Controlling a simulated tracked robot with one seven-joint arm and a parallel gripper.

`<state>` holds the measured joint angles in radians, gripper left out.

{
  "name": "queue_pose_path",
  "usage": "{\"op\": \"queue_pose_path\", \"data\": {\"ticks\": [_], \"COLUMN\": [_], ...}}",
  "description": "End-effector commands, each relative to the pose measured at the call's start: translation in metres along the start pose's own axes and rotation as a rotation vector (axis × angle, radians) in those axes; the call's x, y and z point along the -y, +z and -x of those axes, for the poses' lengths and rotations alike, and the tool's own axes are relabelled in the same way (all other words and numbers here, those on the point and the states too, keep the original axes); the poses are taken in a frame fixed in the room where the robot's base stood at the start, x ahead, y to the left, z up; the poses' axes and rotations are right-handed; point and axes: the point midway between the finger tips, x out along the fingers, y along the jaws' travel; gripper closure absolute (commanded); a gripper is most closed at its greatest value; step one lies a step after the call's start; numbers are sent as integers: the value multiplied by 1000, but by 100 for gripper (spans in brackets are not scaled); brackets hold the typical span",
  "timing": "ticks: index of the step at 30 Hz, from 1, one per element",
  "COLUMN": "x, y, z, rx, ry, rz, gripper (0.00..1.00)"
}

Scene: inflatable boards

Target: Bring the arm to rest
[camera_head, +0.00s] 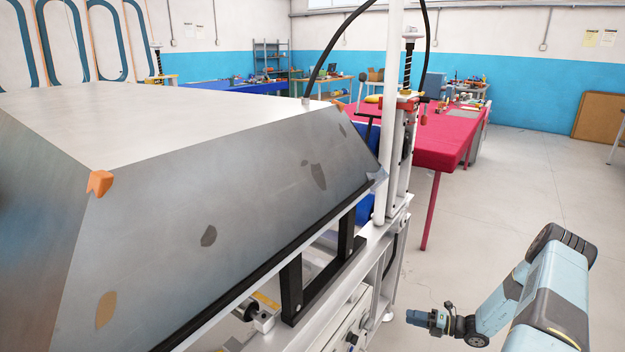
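My arm (550,300) shows at the lower right, light blue and dark grey. It is bent, with an elbow at the upper right and its far end pointing left. My gripper (412,317) is at that left end, low in the picture and over the grey floor. It is small and dark here, and I cannot make out its fingers. It appears apart from the machine frame to its left.
A large metal-sided machine (230,200) with a white top and orange corner pieces fills the left. Its white post (394,110) stands near the middle. A red-covered table (450,137) is behind. Open floor (520,190) lies to the right; a brown board (597,118) leans at the wall.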

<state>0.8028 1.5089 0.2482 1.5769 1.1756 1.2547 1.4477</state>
Motion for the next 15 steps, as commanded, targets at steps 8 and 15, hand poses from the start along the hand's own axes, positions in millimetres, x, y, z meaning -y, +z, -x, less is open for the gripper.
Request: {"op": "queue_pose_path", "data": {"ticks": [8,15], "x": [-80,-149], "y": [34,51], "z": [-4,-8], "rx": [-194,-357], "ry": [-53,-83], "rz": [274,508], "gripper": [61,61]}}
